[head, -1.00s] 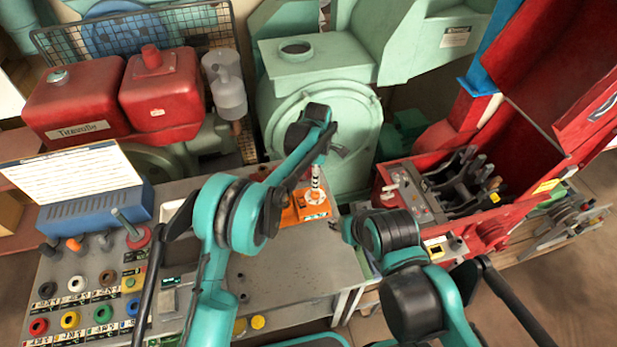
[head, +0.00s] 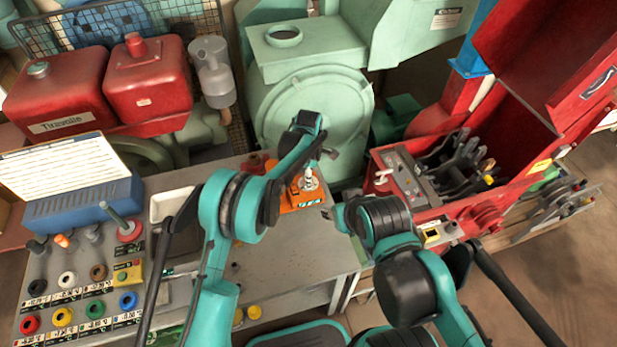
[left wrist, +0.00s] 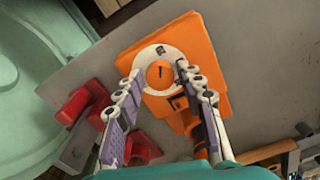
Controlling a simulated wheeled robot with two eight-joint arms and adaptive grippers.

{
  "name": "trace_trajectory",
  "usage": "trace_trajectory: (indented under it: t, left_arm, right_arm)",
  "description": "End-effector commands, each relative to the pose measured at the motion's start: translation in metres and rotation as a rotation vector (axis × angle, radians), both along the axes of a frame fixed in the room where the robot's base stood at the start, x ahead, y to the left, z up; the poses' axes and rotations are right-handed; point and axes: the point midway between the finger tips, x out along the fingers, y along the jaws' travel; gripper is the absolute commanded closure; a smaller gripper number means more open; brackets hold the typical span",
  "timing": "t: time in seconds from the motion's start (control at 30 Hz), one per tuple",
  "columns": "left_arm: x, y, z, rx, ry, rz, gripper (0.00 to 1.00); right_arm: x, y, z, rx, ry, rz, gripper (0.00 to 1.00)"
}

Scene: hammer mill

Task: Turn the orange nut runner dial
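The orange nut runner (head: 288,203) stands on the grey bench near its far right edge. My left gripper (left wrist: 157,71) is open, with one finger on each side of the dial. Whether the fingertips touch it I cannot tell. In the head view my left gripper (head: 308,181) points down at the nut runner and partly covers it. My right arm is folded at the right; its gripper does not show clearly.
Red blocks (left wrist: 90,100) lie beside the nut runner. The green mill housing (head: 312,115) rises close behind. A red toolbox (head: 400,195) stands open to the right. A blue box (head: 85,203) and several coloured rings are at the left. The bench middle (head: 270,265) is clear.

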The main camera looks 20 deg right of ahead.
Motion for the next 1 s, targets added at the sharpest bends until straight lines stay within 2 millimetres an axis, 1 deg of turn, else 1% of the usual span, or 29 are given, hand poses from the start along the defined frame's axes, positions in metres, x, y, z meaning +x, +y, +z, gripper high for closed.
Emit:
trace_trajectory:
  t: [0.03, 0.1, 0.37, 0.57, 0.77, 1.0]
  left_arm:
    - [0.0000, 0.0000, 0.0001, 0.000, 0.000, 0.000, 0.82]
    - [0.0000, 0.0000, 0.0001, 0.000, 0.000, 0.000, 1.00]
    - [0.0000, 0.0000, 0.0001, 0.000, 0.000, -0.010, 1.00]
    - [0.0000, 0.0000, 0.0000, 0.000, 0.000, -0.072, 1.00]
    - [-0.0002, 0.0001, -0.0001, 0.000, 0.000, -0.208, 1.00]
    - [-0.0005, 0.0002, -0.0001, 0.000, 0.000, -0.431, 1.00]
  right_arm:
    - [0.0000, 0.0000, 0.0000, 0.000, 0.000, 0.000, 0.60]
    - [0.0000, 0.0000, 0.0000, 0.000, 0.000, 0.000, 0.60]
    - [0.0000, 0.0000, -0.0002, 0.000, 0.000, 0.000, 0.60]
    - [0.0000, 0.0000, -0.0009, 0.000, 0.000, 0.000, 0.60]
    - [0.0000, 0.0000, -0.0020, 0.000, 0.000, 0.000, 0.60]
    - [0.0000, 0.0000, -0.0034, 0.000, 0.000, 0.000, 0.60]
